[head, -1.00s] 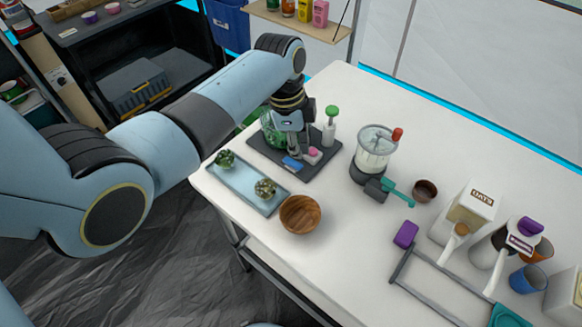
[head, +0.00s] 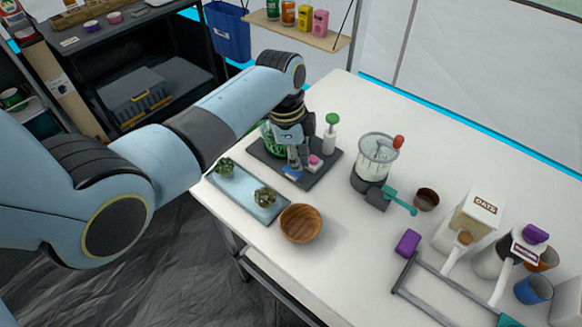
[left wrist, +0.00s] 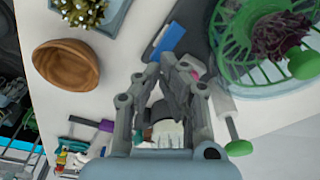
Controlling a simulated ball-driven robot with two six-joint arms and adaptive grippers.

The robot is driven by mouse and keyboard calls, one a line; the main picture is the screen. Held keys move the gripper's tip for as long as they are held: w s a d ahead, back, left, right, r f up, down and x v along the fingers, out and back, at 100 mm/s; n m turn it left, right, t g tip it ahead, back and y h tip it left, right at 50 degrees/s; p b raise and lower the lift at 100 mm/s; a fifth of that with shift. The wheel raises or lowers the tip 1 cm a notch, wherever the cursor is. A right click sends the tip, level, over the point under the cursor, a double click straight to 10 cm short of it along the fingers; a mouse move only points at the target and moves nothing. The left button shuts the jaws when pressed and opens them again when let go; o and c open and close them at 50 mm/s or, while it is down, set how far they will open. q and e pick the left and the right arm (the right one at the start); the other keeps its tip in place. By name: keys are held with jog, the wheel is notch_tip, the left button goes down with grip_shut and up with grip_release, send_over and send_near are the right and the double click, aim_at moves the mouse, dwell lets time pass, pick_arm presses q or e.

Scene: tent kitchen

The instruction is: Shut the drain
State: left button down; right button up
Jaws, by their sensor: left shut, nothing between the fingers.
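My left gripper (head: 296,166) is shut and empty above the dark mat (head: 322,172) at the table's far left corner. It also shows in the left wrist view (left wrist: 178,75). A clear bowl with a green basket (left wrist: 228,50) stands on the mat beside the gripper. Dark purple leaves lie in the basket, and a green knob (left wrist: 303,63) shows at its side. In the head view the basket (head: 267,138) is partly hidden behind my gripper. I cannot make out a drain or whether it is open. My right gripper is not in view.
Close to the fingers are a blue block (head: 292,173), a pink piece (head: 316,160) and a white bottle with a green top (head: 330,138). A plant tray (head: 240,188), wooden bowl (head: 301,223) and blender (head: 374,160) stand around the mat.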

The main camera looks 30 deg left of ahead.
aim_at(297, 174)
pick_arm(q)
jog(key=shift+f, duration=0.4)
dwell(0.7)
jog(key=shift+s+f+b, duration=0.1)
jog(key=shift+f+b, duration=0.65)
jog(key=shift+f, duration=0.05)
dwell(0.3)
notch_tip(297, 174, up, 7)
jog(key=p, duration=0.8)
jog(key=shift+r, duration=0.1)
dwell(0.4)
